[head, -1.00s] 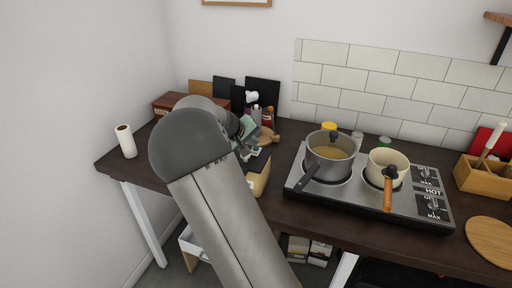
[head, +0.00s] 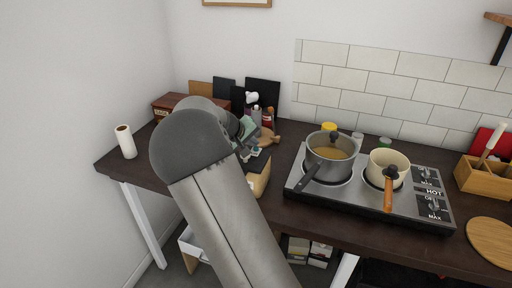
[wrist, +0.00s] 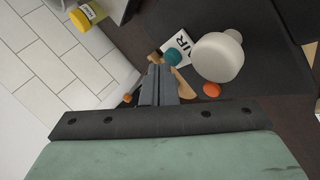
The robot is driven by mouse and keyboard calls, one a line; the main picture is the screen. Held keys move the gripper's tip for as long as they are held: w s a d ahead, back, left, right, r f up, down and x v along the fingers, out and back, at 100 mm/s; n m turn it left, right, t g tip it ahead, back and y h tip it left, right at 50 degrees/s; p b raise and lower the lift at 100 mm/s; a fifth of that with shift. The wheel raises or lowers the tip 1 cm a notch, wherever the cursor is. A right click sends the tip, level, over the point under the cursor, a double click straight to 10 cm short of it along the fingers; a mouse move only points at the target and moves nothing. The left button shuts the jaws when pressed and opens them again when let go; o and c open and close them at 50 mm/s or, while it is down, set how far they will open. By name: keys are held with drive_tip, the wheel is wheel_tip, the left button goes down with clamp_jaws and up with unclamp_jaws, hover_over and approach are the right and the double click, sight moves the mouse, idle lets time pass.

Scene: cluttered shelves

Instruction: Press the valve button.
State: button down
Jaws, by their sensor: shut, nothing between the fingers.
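In the wrist view my gripper (wrist: 160,72) is shut and empty, its fingertips pointing at a cluster of small items on the dark table. Just beyond the tips are a round teal knob-like part (wrist: 172,57) and a white label (wrist: 182,46) reading "AIR". To their right are a white rounded part (wrist: 218,57) and a small orange-red round piece (wrist: 212,90). Which of these is the valve button I cannot tell for sure. Contact between the tips and the teal part is unclear. In the head view my arm largely hides this spot; my gripper (head: 246,153) shows small beside it.
A stove (head: 317,191) with a grey pot (head: 330,152) and a cream pot (head: 388,166) stands to the right. Dark boards (head: 262,92) and bottles stand behind my gripper. A paper roll (head: 126,142) is at the left. Table between roll and arm is clear.

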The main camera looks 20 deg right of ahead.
drive_tip(key=shift+r, duration=0.55)
wheel_tip(320, 180, up, 5)
drive_tip(key=p, duration=0.3)
idle(0.7)
drive_tip(key=s+y, duration=0.1)
drive_tip(key=s, duration=0.1)
drive_tip(key=s+a+f+y, duration=0.1)
drive_tip(key=s, duration=0.2)
drive_tip(key=s+a+m+g, duration=0.1)
drive_tip(key=s, duration=0.2)
drive_tip(key=shift+s+f+y, duration=0.1)
drive_tip(key=shift+f+y, duration=0.2)
drive_tip(key=shift+y, duration=0.1)
drive_tip(key=s+a+f+y, duration=0.1)
drive_tip(key=s+a, duration=0.4)
drive_tip(key=s, duration=0.5)
drive_tip(key=s+a+g+y, duration=0.1)
drive_tip(key=s+a, duration=0.4)
drive_tip(key=s, duration=0.5)
drive_tip(key=s+a+f+g+y, duration=0.1)
drive_tip(key=s+a+y, duration=0.2)
drive_tip(key=s, duration=0.7)
drive_tip(key=shift+a+f+n+y, duration=0.3)
drive_tip(key=shift+a+f+n, duration=0.1)
drive_tip(key=shift+a, duration=0.85)
